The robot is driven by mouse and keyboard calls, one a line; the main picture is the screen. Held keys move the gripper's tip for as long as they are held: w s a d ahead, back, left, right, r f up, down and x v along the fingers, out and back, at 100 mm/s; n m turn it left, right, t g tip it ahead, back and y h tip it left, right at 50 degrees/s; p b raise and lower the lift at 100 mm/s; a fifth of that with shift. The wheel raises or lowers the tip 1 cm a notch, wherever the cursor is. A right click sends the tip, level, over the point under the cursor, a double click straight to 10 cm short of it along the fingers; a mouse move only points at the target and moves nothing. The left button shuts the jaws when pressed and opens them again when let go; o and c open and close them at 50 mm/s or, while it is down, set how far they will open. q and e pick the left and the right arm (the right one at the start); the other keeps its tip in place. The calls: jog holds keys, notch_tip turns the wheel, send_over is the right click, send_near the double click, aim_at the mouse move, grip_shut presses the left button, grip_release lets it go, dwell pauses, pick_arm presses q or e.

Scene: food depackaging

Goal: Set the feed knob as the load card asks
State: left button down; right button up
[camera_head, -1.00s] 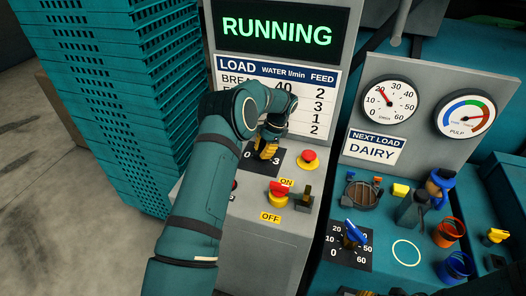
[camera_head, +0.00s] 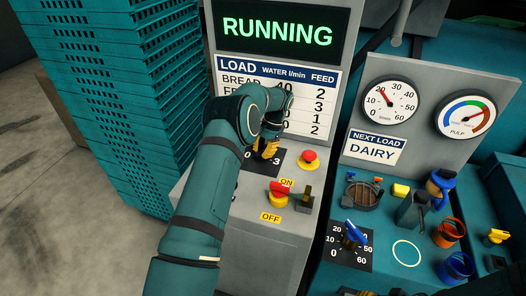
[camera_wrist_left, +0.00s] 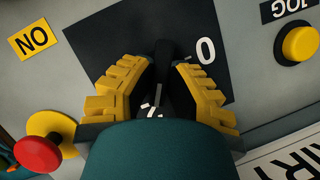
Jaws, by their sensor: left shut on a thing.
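My left gripper (camera_head: 266,150) is at the feed knob's black dial plate (camera_head: 287,162) on the grey panel. In the left wrist view the yellow fingers (camera_wrist_left: 160,72) are shut on the black feed knob (camera_wrist_left: 166,50), one on each side. The plate's "0" shows beside it; "3" shows in the head view. The knob's exact setting is hidden. The load card (camera_head: 235,68) lists BREAD with water 40 and feed 2; my arm covers the other row names. The feed column reads 2, 3, 1, 2. The NEXT LOAD sign (camera_head: 373,148) says DAIRY.
A yellow JOG button (camera_wrist_left: 299,44) is near. A blue-handled water knob (camera_head: 354,232) is at right. Teal crates (camera_head: 120,110) are stacked left.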

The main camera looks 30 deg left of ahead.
pick_arm(q)
jog(key=c, duration=0.9)
grip_release()
jog(key=shift+f, duration=0.15)
jog(key=shift+c, duration=0.2)
notch_tip(320, 180, up, 10)
jog(key=shift+r, duration=0.1)
